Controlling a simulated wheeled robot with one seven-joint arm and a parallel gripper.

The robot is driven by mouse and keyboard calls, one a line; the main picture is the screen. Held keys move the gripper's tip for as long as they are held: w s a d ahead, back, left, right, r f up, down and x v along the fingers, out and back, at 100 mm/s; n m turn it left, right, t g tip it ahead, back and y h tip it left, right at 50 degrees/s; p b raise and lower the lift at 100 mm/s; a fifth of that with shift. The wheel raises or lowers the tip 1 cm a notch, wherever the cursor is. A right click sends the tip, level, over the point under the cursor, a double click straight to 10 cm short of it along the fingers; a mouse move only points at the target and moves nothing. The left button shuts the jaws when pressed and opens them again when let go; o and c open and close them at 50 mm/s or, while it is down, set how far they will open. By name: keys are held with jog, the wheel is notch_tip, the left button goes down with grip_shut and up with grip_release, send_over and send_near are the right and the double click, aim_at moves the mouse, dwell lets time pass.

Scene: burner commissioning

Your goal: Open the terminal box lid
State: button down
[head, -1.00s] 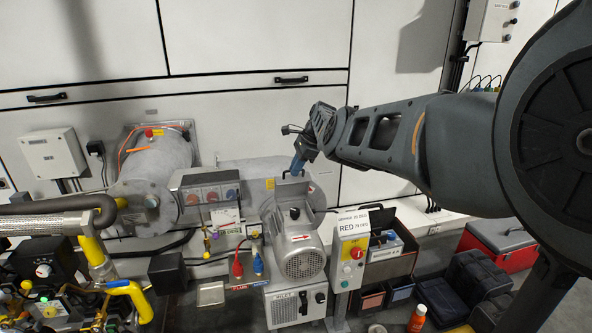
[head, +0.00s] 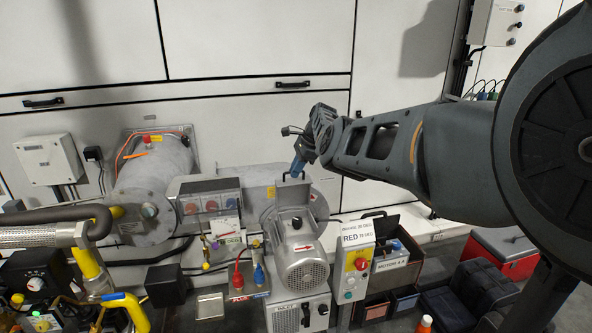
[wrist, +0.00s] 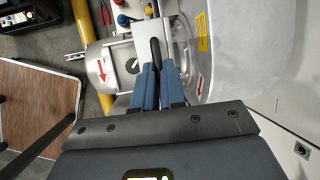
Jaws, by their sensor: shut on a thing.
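The grey fan motor (head: 302,264) stands in the middle of the head view. The terminal box lid (head: 293,192) is a grey plate that looks raised, near upright, on top of the motor. My gripper (head: 296,173) reaches it from above with blue fingers at its top edge. In the wrist view my gripper (wrist: 157,84) is shut on the dark handle of the lid (wrist: 147,34), which lies between the fingers. The fingers hide part of the handle, and the inside of the box is hard to make out.
A grey box with round sockets (head: 207,200) is on the left. A large cylinder (head: 155,180) and yellow pipes (head: 90,275) lie further left. The white wall is close behind.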

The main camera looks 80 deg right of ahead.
jog(key=shift+a+f, duration=0.1)
jog(key=c, duration=1.2)
grip_release()
jog(key=shift+p+v, duration=0.45)
jog(key=shift+v, duration=3.5)
jog(key=shift+s, duration=0.1)
